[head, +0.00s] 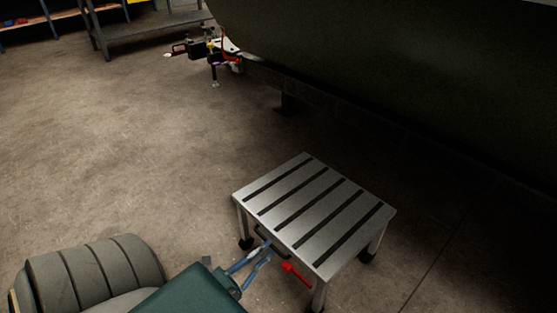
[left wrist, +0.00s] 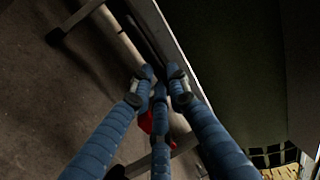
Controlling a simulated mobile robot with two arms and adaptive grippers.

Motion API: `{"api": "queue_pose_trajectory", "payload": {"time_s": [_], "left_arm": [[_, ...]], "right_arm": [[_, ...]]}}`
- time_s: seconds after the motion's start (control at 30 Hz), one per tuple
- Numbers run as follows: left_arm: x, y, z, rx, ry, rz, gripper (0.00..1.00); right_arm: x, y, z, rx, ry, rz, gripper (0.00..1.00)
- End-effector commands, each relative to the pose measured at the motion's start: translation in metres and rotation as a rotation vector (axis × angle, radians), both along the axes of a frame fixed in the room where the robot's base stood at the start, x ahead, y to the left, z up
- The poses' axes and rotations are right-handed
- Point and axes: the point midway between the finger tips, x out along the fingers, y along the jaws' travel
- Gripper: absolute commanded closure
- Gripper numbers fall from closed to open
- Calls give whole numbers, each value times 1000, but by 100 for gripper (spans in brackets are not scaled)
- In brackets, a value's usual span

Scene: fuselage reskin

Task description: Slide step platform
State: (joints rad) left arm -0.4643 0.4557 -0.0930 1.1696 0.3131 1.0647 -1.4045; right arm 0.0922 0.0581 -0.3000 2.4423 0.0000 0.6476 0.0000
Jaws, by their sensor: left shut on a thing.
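The step platform (head: 315,212) is a low metal stool with a silver top, dark grip strips and black feet. It stands on the floor in the lower middle of the head view. A dark handle (head: 270,241) and a red lever (head: 297,273) are on its near side. My left gripper (head: 262,251) has blue fingers shut on the handle. In the left wrist view, the fingers (left wrist: 160,88) close together beside the platform's edge (left wrist: 176,42) and hide most of the handle. My right gripper is not in view.
The large dark green fuselage (head: 400,70) overhangs the area behind and right of the platform. A stand with a jack-like fitting (head: 213,55) is at the back. A grey workbench (head: 150,28) stands at the far left. Floor left of the platform is clear.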

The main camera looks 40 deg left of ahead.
Motion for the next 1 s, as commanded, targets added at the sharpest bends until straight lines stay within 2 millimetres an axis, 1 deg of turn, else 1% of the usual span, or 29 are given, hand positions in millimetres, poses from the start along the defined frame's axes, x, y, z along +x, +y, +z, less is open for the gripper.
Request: {"api": "queue_pose_trajectory", "payload": {"time_s": [0.03, 0.1, 0.2, 0.53, 0.57, 0.63, 0.67, 0.9, 1.0], "left_arm": [[-6, 0, -1, -2, 5, 1, 100], [-11, 0, -1, -1, 4, 0, 100], [-15, 0, -1, 0, 4, -1, 100], [-15, 0, -2, 0, 4, -1, 100], [-15, 0, -2, 0, 4, -1, 83], [-15, 0, -2, 0, 4, -1, 69], [-15, 0, -2, 0, 3, -1, 65], [-14, 1, -1, 0, 1, 0, 65], [-17, 1, -2, 0, 2, 1, 65]], "right_arm": [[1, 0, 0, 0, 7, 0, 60], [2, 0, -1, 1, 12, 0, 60], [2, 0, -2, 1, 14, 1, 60], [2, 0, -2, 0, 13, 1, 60], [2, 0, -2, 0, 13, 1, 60], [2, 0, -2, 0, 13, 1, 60], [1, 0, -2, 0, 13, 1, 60], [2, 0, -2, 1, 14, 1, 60], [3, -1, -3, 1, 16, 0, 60]]}}
